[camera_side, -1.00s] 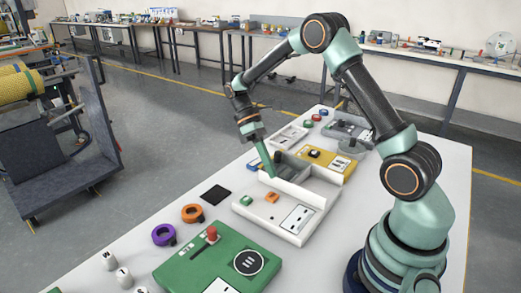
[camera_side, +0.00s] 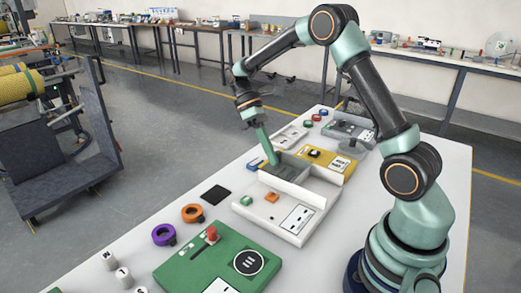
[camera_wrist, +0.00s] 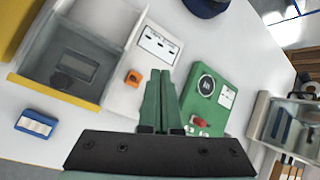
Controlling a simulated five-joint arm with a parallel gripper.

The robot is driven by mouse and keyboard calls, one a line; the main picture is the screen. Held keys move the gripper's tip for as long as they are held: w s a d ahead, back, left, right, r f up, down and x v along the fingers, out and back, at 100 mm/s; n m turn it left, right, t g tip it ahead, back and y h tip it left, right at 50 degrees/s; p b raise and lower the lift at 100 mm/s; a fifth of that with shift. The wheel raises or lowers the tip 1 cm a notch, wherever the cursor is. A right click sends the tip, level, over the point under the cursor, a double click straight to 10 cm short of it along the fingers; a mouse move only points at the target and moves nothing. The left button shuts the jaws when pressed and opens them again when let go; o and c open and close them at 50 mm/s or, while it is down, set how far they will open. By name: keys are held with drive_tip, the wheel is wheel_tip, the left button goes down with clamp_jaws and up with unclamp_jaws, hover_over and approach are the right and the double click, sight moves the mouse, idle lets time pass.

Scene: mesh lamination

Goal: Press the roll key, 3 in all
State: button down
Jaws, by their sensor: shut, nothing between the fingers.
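The white panel (camera_side: 280,218) beside the grey tray carries a green key (camera_side: 246,200) and an orange key (camera_side: 271,197). The wrist view shows the orange key (camera_wrist: 133,78) left of my fingertips; the green key is not seen there, perhaps behind my fingers. I cannot read which key is the roll key. My gripper (camera_side: 273,161) has its green fingers shut and empty, pointing down. In the side view its tips overlap the far left edge of the tray, apart from both keys. In the wrist view my gripper (camera_wrist: 160,74) appears in front of the white panel.
The walled grey tray (camera_side: 286,167) adjoins the panel. A yellow unit (camera_side: 325,163) stands behind it. The green box (camera_side: 205,265) with a red knob, an orange ring (camera_side: 192,213), a purple ring (camera_side: 163,234) and a black pad (camera_side: 216,193) lie nearer on the white table.

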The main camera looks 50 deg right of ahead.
sight(269, 195)
drive_tip(key=shift+f, duration=4.4)
drive_tip(key=shift+a+f, duration=0.15)
drive_tip(key=shift+f, duration=0.3)
drive_tip(key=shift+f, duration=0.45)
drive_tip(key=shift+r, duration=0.9)
drive_tip(key=shift+r, duration=0.1)
